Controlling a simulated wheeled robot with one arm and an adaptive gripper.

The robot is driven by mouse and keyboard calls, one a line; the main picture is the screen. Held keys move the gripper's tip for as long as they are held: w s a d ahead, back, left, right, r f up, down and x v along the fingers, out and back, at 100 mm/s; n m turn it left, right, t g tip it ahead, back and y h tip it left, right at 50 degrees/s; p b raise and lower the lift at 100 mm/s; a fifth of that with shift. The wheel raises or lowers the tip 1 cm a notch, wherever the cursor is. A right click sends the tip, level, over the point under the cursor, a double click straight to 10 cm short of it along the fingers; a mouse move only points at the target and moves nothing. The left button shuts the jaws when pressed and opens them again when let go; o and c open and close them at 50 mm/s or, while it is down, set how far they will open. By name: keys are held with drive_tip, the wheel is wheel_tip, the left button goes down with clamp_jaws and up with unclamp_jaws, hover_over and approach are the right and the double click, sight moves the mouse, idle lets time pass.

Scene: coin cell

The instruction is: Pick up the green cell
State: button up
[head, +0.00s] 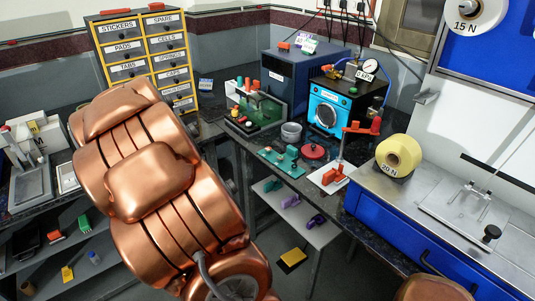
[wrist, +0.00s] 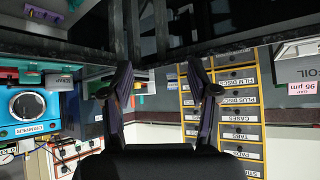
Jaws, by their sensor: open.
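No thing is labelled as the green cell, and I cannot tell which green item it is. In the head view a small green piece (head: 272,185) lies on the pale low shelf under the bench, and another green piece (head: 84,224) is on the dark lower shelf at left. A green board (head: 282,161) lies on the bench. My gripper (wrist: 163,85) shows in the wrist view with its two dark fingers wide apart and nothing between them. My gripper is not visible in the head view, where my copper arm fills the left middle.
A yellow drawer cabinet (head: 146,55) stands at the back left. Purple pieces (head: 291,201) lie on the low shelf. The wrist view appears upside down.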

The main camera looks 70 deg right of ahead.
drive_tip(key=s+d+f+m+g+h, duration=0.1)
drive_tip(key=s+d+h, duration=0.1)
drive_tip(key=d, duration=0.3)
drive_tip(key=s+d+f+m+h, duration=0.1)
drive_tip(key=s+d, duration=0.2)
drive_tip(key=d, duration=0.2)
drive_tip(key=m+g+h+b, duration=0.2)
drive_tip(key=h, duration=0.2)
approach(267, 150)
drive_tip(key=w+d, duration=0.1)
drive_tip(key=d, duration=0.2)
drive_tip(key=shift+s+f+p+x, duration=0.2)
drive_tip(key=shift+p+x, duration=0.25)
drive_tip(key=shift+x, duration=0.75)
drive_tip(key=shift+s+f+p+x, duration=0.15)
drive_tip(key=shift+p+x, duration=0.25)
drive_tip(key=shift+x, duration=0.85)
drive_tip(key=shift+w+d+f, duration=0.1)
drive_tip(key=shift+d+f, duration=0.1)
drive_tip(key=shift+d, duration=0.4)
drive_tip(key=shift+c, duration=0.2)
drive_tip(key=c, duration=0.8)
